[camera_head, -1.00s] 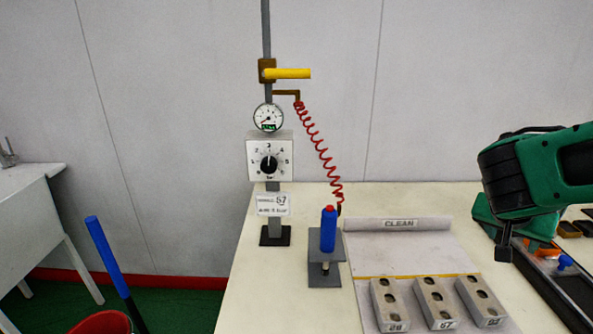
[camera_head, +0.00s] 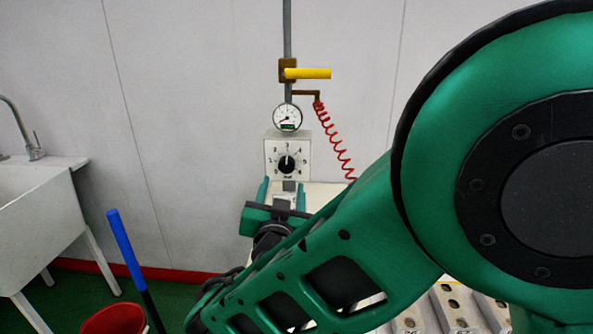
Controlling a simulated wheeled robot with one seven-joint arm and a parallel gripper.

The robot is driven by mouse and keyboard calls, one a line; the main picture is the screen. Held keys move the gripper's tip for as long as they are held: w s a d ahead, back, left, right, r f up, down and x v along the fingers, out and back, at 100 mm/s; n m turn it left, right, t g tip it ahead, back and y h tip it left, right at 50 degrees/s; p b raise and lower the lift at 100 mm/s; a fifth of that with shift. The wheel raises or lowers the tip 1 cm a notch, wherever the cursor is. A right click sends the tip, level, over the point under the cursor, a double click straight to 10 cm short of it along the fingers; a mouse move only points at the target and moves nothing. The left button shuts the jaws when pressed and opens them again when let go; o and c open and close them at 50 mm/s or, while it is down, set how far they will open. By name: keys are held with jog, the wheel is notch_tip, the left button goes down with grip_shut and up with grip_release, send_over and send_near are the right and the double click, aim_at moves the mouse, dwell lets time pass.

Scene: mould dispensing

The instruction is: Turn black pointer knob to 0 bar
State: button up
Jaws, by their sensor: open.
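The black pointer knob (camera_head: 287,164) sits in the middle of a square white dial plate (camera_head: 272,149) on a grey post. Its white pointer mark points up, near the 3. A round pressure gauge (camera_head: 287,117) is just above the plate, its needle towards the lower left. My gripper (camera_head: 288,186) is just below the plate, pointing away from the camera, with one finger on each side of the post in the picture. It is open with nothing between the fingers that I can make out. I cannot tell how far it is from the knob.
A yellow lever (camera_head: 308,73) sticks out right from the post, above the gauge. A red coiled hose (camera_head: 334,140) hangs at the right. My arm hides most of the table. A white sink (camera_head: 35,205) and red bucket (camera_head: 112,320) stand at the left.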

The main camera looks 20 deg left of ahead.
aim_at(287, 167)
jog(key=x, duration=1)
jog(key=shift+w, duration=0.3)
jog(key=c, duration=1.1)
